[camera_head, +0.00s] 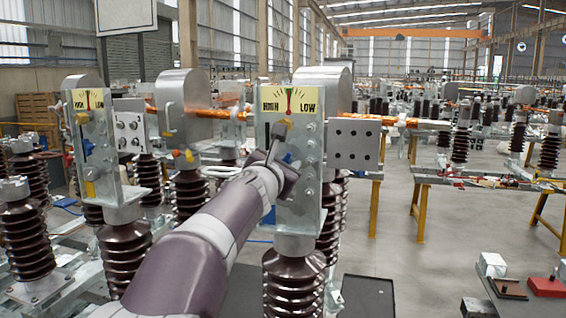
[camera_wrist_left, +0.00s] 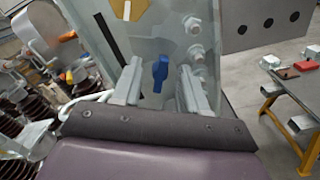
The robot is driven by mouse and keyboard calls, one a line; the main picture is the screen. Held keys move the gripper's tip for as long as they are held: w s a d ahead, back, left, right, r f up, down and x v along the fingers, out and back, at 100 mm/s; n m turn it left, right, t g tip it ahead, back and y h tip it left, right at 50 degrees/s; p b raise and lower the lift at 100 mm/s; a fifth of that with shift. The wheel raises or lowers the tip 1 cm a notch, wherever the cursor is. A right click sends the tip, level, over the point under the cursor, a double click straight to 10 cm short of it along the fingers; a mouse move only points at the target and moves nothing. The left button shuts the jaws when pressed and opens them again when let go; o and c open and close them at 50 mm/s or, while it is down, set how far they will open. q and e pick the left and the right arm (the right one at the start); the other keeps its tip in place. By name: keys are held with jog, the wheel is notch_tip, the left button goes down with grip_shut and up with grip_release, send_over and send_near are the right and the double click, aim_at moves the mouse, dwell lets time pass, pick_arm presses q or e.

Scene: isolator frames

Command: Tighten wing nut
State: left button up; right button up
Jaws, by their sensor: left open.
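A blue wing nut (camera_wrist_left: 160,72) sits on the grey metal plate (camera_wrist_left: 176,35) of the isolator. In the left wrist view it stands roughly upright between the fingertips of my left gripper (camera_wrist_left: 161,80), with a gap on both sides. In the head view, my left gripper (camera_head: 279,152) is at the front of the middle plate (camera_head: 306,185), below the yellow HIGH/LOW label (camera_head: 290,100). There the blue wing nut (camera_head: 288,158) is partly hidden by the gripper. The gripper is open and holds nothing. My right gripper is not in view.
A second isolator plate (camera_head: 95,160) stands at left. Brown ribbed insulators (camera_head: 292,285) stand below. A table with red parts (camera_head: 548,287) is at lower right.

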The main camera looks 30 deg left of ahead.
pick_arm(q)
jog(key=shift+d, duration=0.2)
jog(key=shift+c, duration=1.2)
jog(key=c, duration=0.5)
jog(key=shift+a, duration=0.1)
grip_shut()
